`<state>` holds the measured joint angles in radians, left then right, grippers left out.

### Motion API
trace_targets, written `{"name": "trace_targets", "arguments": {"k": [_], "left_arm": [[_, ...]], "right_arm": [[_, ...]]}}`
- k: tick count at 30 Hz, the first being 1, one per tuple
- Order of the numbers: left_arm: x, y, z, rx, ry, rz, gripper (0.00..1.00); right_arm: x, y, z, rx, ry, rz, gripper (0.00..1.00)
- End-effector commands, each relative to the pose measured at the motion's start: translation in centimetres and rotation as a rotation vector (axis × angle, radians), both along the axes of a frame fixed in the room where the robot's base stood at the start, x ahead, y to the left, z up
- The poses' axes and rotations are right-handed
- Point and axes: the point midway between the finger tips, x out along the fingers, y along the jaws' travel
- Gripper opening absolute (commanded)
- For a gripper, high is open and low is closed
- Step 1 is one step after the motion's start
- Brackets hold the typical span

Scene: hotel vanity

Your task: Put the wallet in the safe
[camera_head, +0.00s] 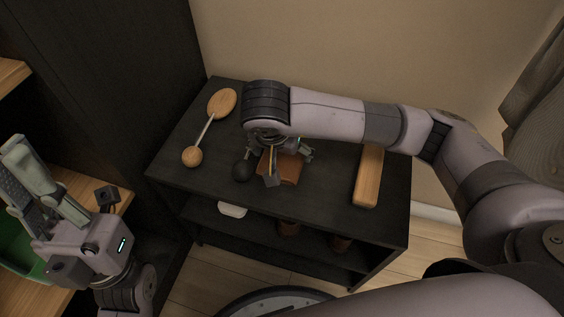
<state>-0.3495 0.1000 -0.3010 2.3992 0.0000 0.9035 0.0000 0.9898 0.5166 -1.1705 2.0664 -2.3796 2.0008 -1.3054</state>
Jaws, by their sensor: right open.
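The brown wallet (285,170) lies on the dark top of the vanity shelf unit (325,190), near its middle. My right gripper (289,163) is open just above the wallet, pointing down, and its wrist and fingers hide part of it. I cannot tell whether the fingers touch it. My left gripper (30,172) is raised at the left edge, away from the wallet, and I see nothing held in it. Its finger gap does not show clearly. I cannot make out a safe in this view.
A wooden brush-like item (221,103) with a long handle lies at the back left of the top. A wooden block (369,177) lies to the right. A green item (17,250) is behind my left gripper.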

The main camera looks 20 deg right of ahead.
Motion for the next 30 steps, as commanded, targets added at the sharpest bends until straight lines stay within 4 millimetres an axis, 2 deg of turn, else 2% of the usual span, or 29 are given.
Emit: {"name": "trace_targets", "arguments": {"k": [1, 3, 30], "left_arm": [[0.0, 0.0, -0.54, 0.0, 0.001, 0.0, 0.0], [0.02, 0.01, -0.58, 0.001, 0.001, 0.001, 0.0], [0.07, -0.03, -1.3, 0.001, 0.004, 0.0, 0.0]], "right_arm": [[0.13, -0.08, -0.66, 0.001, 0.0, -0.002, 0.82], [0.23, -0.16, -0.78, 0.0, -0.001, -0.001, 0.82], [0.27, -0.21, -1.18, -0.001, -0.002, -0.001, 0.82]]}}
